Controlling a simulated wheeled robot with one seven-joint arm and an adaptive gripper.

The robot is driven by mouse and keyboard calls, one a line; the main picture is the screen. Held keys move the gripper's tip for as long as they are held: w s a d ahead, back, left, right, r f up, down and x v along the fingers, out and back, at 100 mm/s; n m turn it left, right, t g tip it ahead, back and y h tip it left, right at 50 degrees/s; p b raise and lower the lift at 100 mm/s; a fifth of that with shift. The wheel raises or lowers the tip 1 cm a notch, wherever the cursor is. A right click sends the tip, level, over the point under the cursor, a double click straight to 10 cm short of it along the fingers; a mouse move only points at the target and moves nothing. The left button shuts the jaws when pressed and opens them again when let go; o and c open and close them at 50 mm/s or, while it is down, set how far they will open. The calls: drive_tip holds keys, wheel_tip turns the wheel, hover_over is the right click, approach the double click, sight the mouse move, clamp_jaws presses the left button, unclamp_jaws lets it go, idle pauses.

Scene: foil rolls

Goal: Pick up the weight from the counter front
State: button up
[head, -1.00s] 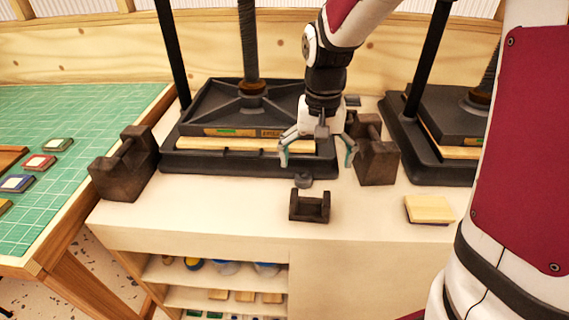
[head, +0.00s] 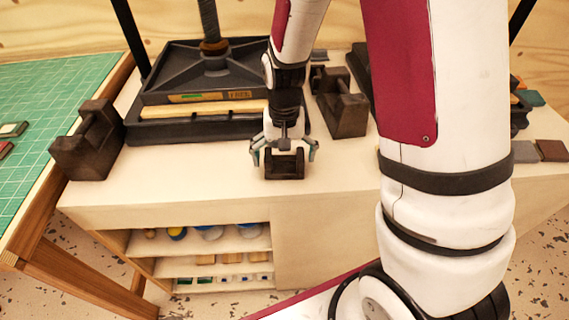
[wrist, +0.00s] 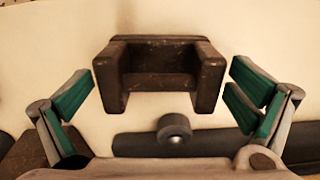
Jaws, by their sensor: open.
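The weight (head: 284,166) at the counter front is a small dark brown block with a handle bar between two raised ends. It sits upright on the pale counter (head: 190,195). My gripper (head: 284,156) is open and points down over it, with one finger on each side. In the wrist view the weight (wrist: 160,62) lies between the two spread teal-padded fingers, with a clear gap on both sides. Nothing is held.
Larger dark weights stand at the left (head: 88,142) and right (head: 340,103). A black press (head: 205,75) stands behind. A small round knob-like piece (wrist: 174,127) lies near the weight. Shelves (head: 200,240) are below the counter.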

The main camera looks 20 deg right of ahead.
drive_tip(key=shift+f, duration=0.85)
drive_tip(key=shift+c, duration=0.6)
drive_tip(key=c, duration=1.8)
drive_tip(key=shift+w+r, duration=0.1)
drive_tip(key=shift+r, duration=0.1)
